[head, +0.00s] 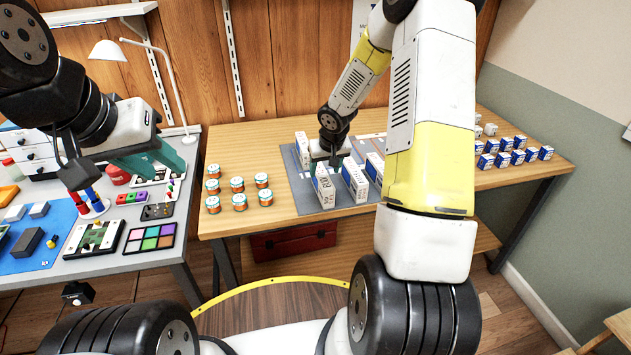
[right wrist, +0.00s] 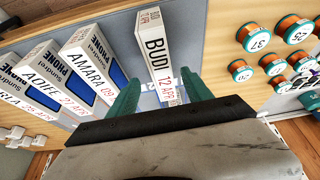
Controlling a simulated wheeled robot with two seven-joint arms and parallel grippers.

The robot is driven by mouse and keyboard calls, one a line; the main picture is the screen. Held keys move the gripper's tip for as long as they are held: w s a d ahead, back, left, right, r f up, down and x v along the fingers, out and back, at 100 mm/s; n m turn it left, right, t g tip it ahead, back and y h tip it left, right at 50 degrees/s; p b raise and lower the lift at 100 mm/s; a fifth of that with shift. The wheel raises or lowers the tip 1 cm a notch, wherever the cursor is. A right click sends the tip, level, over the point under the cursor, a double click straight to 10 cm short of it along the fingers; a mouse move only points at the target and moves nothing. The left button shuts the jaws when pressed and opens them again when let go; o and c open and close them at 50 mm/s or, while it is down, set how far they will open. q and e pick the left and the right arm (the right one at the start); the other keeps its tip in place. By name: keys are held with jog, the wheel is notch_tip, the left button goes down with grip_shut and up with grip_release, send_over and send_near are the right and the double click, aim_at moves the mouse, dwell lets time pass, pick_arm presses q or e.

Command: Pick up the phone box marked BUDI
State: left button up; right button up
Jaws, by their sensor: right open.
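The BUDI phone box (right wrist: 154,45) stands on the grey mat, white with a blue side; its name shows in the right wrist view. In the head view it appears to be the left box of the front row (head: 325,188). My right gripper (right wrist: 162,93) is open, its teal fingers on either side of the box's near end; contact cannot be told. In the head view this gripper (head: 328,163) is just behind the box, partly hidden. My left gripper (head: 155,160) is over the grey bench at the left; its opening is unclear.
The AMARA box (right wrist: 93,60) and AOIFE box (right wrist: 50,75) stand beside BUDI. Another box (head: 302,148) stands farther back on the mat (head: 300,195). Small blue-white boxes (head: 515,150) line the table's right.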

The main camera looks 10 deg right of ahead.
jog(key=x, duration=0.8)
jog(key=shift+a+f, duration=0.2)
jog(key=shift+f, duration=0.15)
grip_shut()
